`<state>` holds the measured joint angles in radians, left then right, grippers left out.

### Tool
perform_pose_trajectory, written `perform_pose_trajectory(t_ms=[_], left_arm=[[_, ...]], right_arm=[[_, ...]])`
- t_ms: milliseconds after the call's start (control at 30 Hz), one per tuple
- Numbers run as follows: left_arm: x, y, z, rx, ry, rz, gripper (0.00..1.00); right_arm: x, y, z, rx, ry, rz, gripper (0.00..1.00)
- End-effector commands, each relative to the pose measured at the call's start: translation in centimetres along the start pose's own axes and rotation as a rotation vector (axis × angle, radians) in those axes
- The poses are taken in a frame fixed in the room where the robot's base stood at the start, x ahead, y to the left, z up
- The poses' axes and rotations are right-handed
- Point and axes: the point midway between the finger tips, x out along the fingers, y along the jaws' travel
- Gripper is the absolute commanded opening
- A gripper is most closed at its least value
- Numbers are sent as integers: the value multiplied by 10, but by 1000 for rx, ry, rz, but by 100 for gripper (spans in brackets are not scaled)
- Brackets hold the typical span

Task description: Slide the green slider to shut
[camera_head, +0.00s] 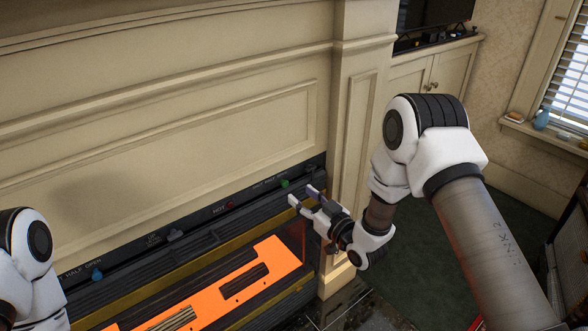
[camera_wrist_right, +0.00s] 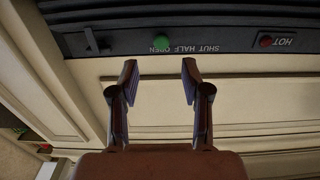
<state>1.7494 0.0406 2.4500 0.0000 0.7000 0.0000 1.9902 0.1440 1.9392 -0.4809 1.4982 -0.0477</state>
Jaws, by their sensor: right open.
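The green slider (camera_head: 284,183) is a small round knob on the dark control strip along the front of the mantel, near the strip's right end. In the right wrist view the green slider (camera_wrist_right: 161,43) sits beside the OPEN end of its SHUT, HALF, OPEN lettering, which appears upside down. My right gripper (camera_head: 303,194) is open and empty, just right of and in front of the slider. In the wrist view the slider shows beyond and between the fingertips of my right gripper (camera_wrist_right: 159,72), apart from both. My left gripper is out of view.
A red knob (camera_head: 231,205) marked HOT, a grey knob (camera_head: 175,235) and a blue knob (camera_head: 97,275) share the strip. Below is a dark unit with an orange panel (camera_head: 262,262). The cream mantel pillar (camera_head: 352,125) stands close behind my right gripper.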

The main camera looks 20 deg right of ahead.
Motion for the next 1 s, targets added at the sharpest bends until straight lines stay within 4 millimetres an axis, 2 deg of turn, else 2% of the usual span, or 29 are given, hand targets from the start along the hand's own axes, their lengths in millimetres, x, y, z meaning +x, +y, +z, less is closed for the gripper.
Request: perform_pose_trajectory(t_ms=[300, 433, 633, 667, 700, 767, 800, 1000], left_arm=[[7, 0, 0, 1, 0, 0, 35], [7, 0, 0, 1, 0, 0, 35], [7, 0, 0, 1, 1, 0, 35], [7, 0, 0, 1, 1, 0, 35], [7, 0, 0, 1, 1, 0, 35], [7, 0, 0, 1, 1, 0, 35], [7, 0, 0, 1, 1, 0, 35], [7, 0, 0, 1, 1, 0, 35]], right_arm=[[58, -2, 4, -2, 0, -1, 47], [68, -2, 3, -1, -2, -1, 47], [68, -1, 3, 0, -3, 0, 47], [68, -1, 3, 1, -2, 0, 40], [68, -1, 3, 0, -3, 0, 26], [68, -1, 3, 0, -3, 0, 5], [68, -1, 3, 0, -2, 1, 0], [68, -1, 3, 0, -2, 1, 0]])
